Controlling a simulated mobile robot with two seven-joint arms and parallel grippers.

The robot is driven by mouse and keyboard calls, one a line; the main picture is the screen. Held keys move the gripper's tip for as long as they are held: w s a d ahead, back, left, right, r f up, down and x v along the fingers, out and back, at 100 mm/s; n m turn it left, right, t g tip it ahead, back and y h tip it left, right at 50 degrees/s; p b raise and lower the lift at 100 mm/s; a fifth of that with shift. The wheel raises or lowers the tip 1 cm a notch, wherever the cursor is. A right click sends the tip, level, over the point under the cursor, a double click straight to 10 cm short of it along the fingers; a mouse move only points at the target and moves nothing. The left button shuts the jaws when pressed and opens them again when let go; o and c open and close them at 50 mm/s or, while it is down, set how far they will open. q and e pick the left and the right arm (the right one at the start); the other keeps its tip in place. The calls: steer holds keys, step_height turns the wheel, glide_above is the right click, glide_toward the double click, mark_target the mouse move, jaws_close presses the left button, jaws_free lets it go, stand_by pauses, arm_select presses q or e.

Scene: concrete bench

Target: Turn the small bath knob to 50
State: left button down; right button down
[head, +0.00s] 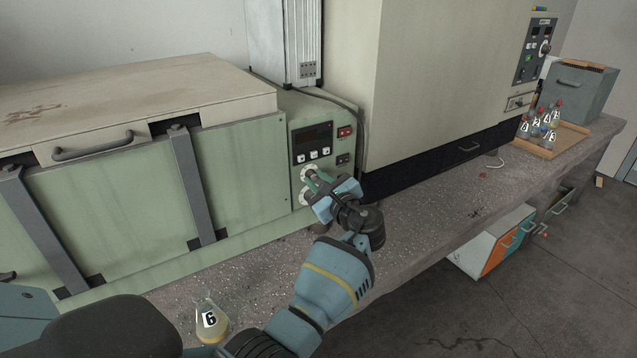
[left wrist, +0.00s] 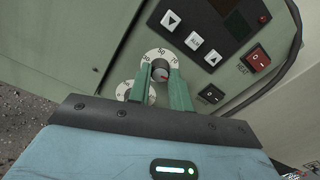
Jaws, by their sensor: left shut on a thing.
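The green bath (head: 250,165) stands at the left with a control panel on its right end. Two white dials sit one above the other on the panel. My left gripper (head: 314,180) is at the upper dial, its green fingers shut on the bath knob (left wrist: 160,71). In the left wrist view the upper dial (left wrist: 159,53) shows 30, 50 and 70 around the knob, with 50 at the top. A red mark shows on the knob; its exact reading is too small to tell. The lower dial (left wrist: 124,89) is partly hidden by a finger. My right gripper is out of view.
Above the dials are several buttons and a red HEAT switch (left wrist: 259,62). A flask marked 6 (head: 209,320) stands on the bench near my left arm. A large beige cabinet (head: 440,80) and a tray (head: 566,140) of flasks are to the right.

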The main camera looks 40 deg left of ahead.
arm_select(q)
steer(key=n, duration=0.2)
steer(key=n+b, duration=0.2)
steer(key=n, duration=0.1)
steer(key=shift+f+n, duration=0.3)
steer(key=n+b, duration=0.2)
steer(key=shift+n, duration=0.4)
steer(key=n+b, duration=0.2)
steer(key=shift+n+y, duration=0.3)
steer(key=shift+n, duration=0.1)
steer(key=n+b, duration=0.2)
steer(key=n, duration=0.1)
steer(key=shift+n+b, duration=0.3)
steer(key=shift+b, duration=0.1)
steer(key=n+b, duration=0.2)
steer(key=shift+n+g, duration=0.3)
steer(key=shift+n, duration=0.1)
steer(key=n+b, duration=0.2)
steer(key=n, duration=0.1)
steer(key=shift+w+b, duration=0.1)
steer(key=shift+b, duration=0.2)
steer(key=shift+r+n+b, duration=0.1)
steer(key=shift+n+b, duration=0.45)
steer(key=shift+n, duration=0.25)
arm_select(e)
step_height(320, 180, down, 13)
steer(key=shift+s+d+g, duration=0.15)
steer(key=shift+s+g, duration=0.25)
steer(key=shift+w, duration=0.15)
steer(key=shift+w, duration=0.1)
